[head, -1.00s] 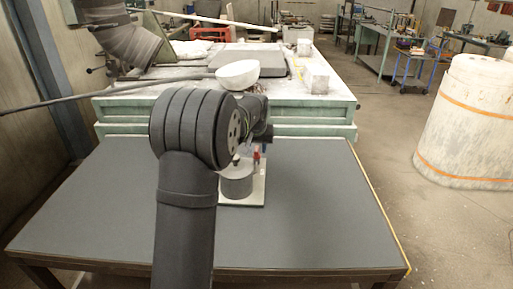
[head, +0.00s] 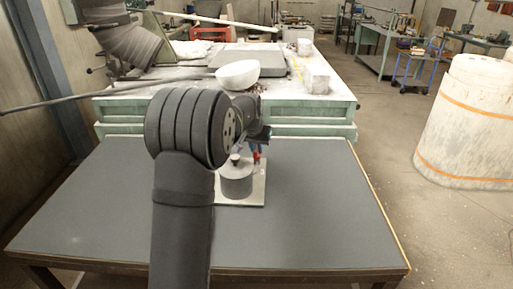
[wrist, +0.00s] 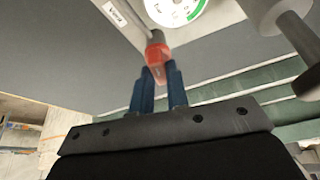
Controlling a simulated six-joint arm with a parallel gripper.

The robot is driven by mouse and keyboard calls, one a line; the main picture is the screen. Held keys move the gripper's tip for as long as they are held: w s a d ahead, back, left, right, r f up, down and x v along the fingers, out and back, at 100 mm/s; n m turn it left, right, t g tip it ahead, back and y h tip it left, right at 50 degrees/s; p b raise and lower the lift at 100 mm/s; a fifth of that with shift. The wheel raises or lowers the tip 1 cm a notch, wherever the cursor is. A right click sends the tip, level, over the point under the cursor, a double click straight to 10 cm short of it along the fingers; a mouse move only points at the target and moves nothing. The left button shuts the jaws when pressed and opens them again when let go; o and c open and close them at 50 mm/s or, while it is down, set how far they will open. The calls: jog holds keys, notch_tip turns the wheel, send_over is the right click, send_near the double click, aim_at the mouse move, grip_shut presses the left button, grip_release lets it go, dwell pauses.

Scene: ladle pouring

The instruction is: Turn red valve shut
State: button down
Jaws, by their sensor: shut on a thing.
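The red valve handle (wrist: 157,52) is in the upper middle of the wrist view, on a grey stem above a light base plate. The two blue fingers of my gripper (wrist: 159,80) are closed on its near end, one on each side. In the head view the red valve (head: 257,155) shows as a small spot at the back right of the light plate (head: 254,198). My arm hides most of my gripper there. A round white gauge (wrist: 178,8) with a green arc sits beside the valve in the wrist view, cut off by the top edge.
The grey table (head: 320,220) is otherwise clear. Behind it, a white bowl (head: 238,75) with a long rod lies over a pale green bench (head: 310,114).

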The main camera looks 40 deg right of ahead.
jog(key=m, duration=0.2)
jog(key=m+g, duration=0.1)
jog(key=m, duration=0.1)
jog(key=shift+w+m+g+h, duration=0.2)
jog(key=shift+m+g+h, duration=0.1)
jog(key=m+g, duration=0.1)
jog(key=m, duration=0.2)
jog(key=shift+w+m+g, duration=0.1)
jog(key=shift+m+g, duration=0.2)
jog(key=m+g, duration=0.1)
jog(key=m, duration=0.3)
jog(key=shift+g, duration=0.3)
jog(key=shift+w+m+g+y, duration=0.1)
jog(key=shift+m+g+y, duration=0.2)
jog(key=shift+m+y, duration=0.85)
jog(key=shift+m+h, duration=0.35)
jog(key=shift+m, duration=0.2)
jog(key=c, duration=1.4)
grip_release()
jog(key=shift+r, duration=0.1)
